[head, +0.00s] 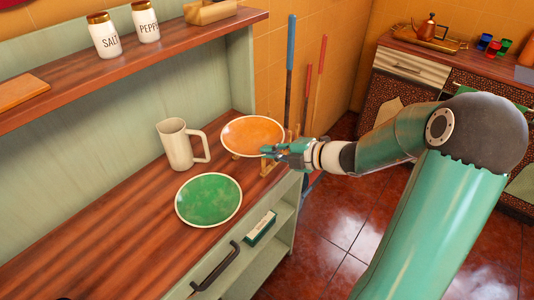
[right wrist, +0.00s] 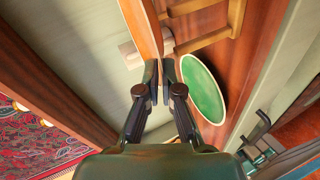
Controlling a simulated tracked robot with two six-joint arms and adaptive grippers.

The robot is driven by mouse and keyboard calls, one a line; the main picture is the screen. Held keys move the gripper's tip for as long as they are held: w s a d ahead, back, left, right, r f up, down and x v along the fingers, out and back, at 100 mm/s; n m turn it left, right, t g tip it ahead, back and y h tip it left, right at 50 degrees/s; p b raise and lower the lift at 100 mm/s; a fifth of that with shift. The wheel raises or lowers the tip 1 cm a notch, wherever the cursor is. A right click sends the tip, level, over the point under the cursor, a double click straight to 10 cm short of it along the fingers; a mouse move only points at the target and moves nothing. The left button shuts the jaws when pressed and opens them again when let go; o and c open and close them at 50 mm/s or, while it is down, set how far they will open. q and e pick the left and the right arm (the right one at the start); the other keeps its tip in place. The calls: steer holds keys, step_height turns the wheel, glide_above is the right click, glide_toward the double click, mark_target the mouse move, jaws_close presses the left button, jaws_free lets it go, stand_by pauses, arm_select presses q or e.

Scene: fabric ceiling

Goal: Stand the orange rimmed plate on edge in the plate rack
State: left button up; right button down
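The orange rimmed plate (head: 252,134) is at the right end of the wooden counter in the head view, face up and roughly level. In the right wrist view the orange plate (right wrist: 143,27) shows nearly edge-on. My right gripper (head: 270,150) is at its near right rim. In the right wrist view the gripper's fingertips (right wrist: 160,76) are close together on the rim. The wooden plate rack (right wrist: 207,30) shows beside the plate there; in the head view the plate mostly hides it.
A green plate (head: 208,200) lies on the counter (head: 110,225) in front of the orange one. A cream mug (head: 176,146) stands to its left. A shelf (head: 130,65) with salt and pepper jars overhangs the counter's back. The counter's left part is clear.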

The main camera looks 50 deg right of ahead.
steer(key=shift+f, duration=0.2)
steer(key=c, duration=1.3)
jaws_free()
steer(key=shift+r, duration=0.1)
